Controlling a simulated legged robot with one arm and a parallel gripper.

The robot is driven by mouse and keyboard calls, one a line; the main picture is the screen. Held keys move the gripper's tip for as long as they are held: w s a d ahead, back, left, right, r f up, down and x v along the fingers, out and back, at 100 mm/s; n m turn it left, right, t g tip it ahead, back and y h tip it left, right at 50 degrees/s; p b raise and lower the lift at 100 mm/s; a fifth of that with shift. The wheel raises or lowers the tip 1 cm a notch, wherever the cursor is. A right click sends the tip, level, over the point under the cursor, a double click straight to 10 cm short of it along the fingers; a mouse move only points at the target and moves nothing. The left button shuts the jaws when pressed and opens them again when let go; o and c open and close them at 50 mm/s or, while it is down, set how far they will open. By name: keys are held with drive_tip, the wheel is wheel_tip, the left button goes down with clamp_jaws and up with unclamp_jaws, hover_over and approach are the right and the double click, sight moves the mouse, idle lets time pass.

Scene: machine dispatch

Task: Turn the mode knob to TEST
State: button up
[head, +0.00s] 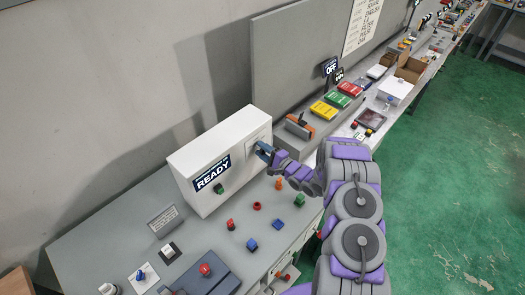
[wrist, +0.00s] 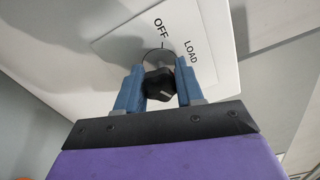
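The mode knob (wrist: 160,84) is black with a short white mark and sits on a white label plate (wrist: 205,50) in the wrist view. The plate reads OFF above the knob and LOAD to its upper right; no TEST label is visible. My gripper (wrist: 160,88) has its two blue fingers on either side of the knob, seemingly touching it. In the head view my gripper (head: 264,152) reaches the right side of the white machine box (head: 205,150), whose front screen reads READY (head: 212,174). The knob is hidden there by the fingers.
The grey bench (head: 120,225) below the box carries several small coloured pieces, including a red one (head: 257,206) and a blue one (head: 279,224). A shelf with red, green and yellow boxes (head: 338,99) lies behind my arm. Green floor (head: 450,180) is open at right.

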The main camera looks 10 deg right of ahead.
drive_tip(key=o, duration=0.4)
drive_tip(key=shift+w+f, duration=0.1)
drive_tip(key=shift+f, duration=0.1)
drive_tip(key=shift+d+r, duration=0.1)
drive_tip(key=b+v, duration=0.2)
drive_tip(key=v, duration=1.5)
drive_tip(key=shift+s+d, duration=0.15)
drive_tip(key=shift+s, duration=0.05)
